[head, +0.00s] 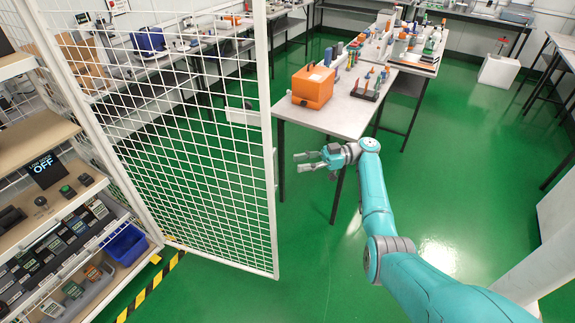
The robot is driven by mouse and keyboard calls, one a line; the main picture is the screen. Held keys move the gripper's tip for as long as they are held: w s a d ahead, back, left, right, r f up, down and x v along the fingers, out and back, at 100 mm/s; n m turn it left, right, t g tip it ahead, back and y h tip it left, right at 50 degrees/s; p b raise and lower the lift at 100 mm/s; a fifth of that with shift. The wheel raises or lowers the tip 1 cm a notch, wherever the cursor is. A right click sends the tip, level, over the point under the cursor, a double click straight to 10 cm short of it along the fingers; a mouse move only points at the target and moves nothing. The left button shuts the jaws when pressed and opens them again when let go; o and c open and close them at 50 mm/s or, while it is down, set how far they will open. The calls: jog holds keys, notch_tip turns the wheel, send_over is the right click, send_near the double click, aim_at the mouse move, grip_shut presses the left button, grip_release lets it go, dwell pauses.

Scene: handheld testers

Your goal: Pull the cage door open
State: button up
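The cage door (270,190) is a tall white wire-mesh panel in a white frame, standing upright in the left half of the head view. Its right frame edge is free, and its lower edge is just above the green floor. A pale lock plate (243,117) sits on the mesh near that free edge. My gripper (298,162) is a little to the right of the free edge, with its fingers pointing left towards it. The fingers are apart with nothing visible between them. A gap shows between the fingertips and the door frame in the picture; its depth is hard to judge.
A table (340,117) with an orange case (313,86) stands right behind my gripper. Shelves (40,135) with testers and a blue bin (125,244) are at the left. Black-yellow tape (150,285) marks the floor by the door. Green floor is clear in front and right.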

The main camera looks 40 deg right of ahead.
jog(key=shift+v, duration=1.5)
jog(key=shift+d, duration=0.1)
